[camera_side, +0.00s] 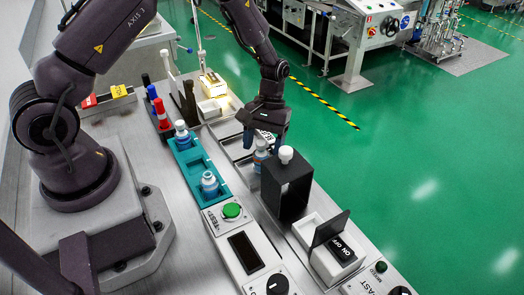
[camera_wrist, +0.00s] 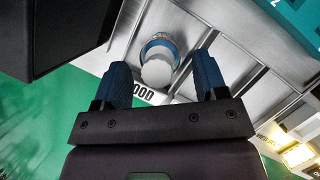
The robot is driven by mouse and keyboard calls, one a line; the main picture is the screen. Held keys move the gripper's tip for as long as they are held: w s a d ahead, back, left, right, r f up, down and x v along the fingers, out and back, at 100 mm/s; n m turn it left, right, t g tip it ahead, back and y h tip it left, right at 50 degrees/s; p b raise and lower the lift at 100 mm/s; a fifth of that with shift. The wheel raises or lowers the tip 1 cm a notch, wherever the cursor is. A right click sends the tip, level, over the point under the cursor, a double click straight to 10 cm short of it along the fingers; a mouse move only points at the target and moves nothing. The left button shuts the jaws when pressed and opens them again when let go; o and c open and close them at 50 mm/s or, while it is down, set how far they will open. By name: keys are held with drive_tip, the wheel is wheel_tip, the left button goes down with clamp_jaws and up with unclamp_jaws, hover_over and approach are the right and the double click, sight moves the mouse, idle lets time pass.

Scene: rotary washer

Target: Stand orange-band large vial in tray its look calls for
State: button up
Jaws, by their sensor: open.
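My gripper (camera_side: 262,141) is low over the metal tray section at the right of the bench. In the wrist view its two blue fingers (camera_wrist: 161,72) are open, one on each side of a white-capped vial (camera_wrist: 158,50) with a blue ring. This vial (camera_side: 260,154) stands upright in the side view, partly hidden by the gripper and black box. The label by it in the wrist view reads "OOD", its start hidden. Two more vials, (camera_side: 181,134) and (camera_side: 209,184), stand in a teal rack (camera_side: 190,160). I cannot make out an orange band on any vial.
A black box (camera_side: 287,188) with a white knob on top stands close to the gripper. In front are an ON/OFF switch with a raised flap (camera_side: 330,229) and a TEST panel with a green button (camera_side: 232,210). Tall markers (camera_side: 160,113) stand behind the rack.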

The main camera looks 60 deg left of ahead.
drive_tip(key=v, duration=0.9)
drive_tip(key=s+d+r+m+t+y, duration=0.1)
drive_tip(key=s+r+m+t, duration=0.15)
drive_tip(key=r, duration=0.45)
drive_tip(key=s+d+r+m+t+y, duration=0.1)
drive_tip(key=s+r, duration=0.2)
drive_tip(key=r, duration=0.5)
drive_tip(key=s+d+r+m+t, duration=0.2)
drive_tip(key=s+r+m+t, duration=0.2)
drive_tip(key=s, duration=1)
drive_tip(key=shift+d+r+t+y, duration=0.2)
drive_tip(key=shift+r+t+y, duration=0.2)
drive_tip(key=shift+r+t, duration=0.6)
drive_tip(key=shift+r, duration=0.15)
